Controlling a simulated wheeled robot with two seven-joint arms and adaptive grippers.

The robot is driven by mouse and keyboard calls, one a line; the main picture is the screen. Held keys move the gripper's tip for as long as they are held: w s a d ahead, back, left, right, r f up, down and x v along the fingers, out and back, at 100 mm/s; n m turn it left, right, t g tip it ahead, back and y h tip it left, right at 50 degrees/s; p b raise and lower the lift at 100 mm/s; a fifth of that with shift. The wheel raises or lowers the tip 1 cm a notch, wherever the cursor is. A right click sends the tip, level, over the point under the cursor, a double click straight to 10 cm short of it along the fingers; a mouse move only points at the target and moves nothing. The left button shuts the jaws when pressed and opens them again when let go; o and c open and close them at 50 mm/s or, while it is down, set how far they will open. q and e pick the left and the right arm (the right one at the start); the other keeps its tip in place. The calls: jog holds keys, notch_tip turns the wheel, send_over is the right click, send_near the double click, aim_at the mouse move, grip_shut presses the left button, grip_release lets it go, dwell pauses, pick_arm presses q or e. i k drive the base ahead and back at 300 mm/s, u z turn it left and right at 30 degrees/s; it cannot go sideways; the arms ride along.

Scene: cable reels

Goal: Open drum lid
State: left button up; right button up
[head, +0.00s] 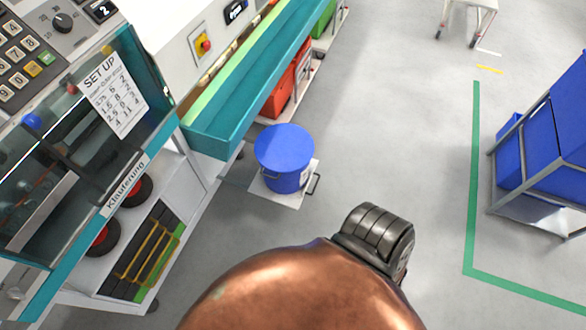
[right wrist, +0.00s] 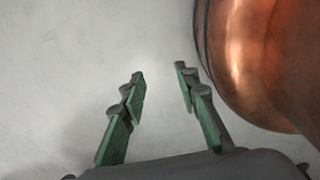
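The lid sits on the drum and looks closed. A small handle shows on the drum's side. My right gripper (right wrist: 160,72) shows in the right wrist view, with green-padded fingers apart and nothing between them. Only plain pale grey surface shows beyond its fingers; the drum is not in that view. My left gripper is not in view.
A workstation (head: 150,170) stands at the left. Red crates (head: 279,96) sit under the bench. A rack with blue bins (head: 545,130) is at the right. Floor between is clear.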

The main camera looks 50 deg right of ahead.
aim_at(281, 148)
jog(key=z, duration=1.45)
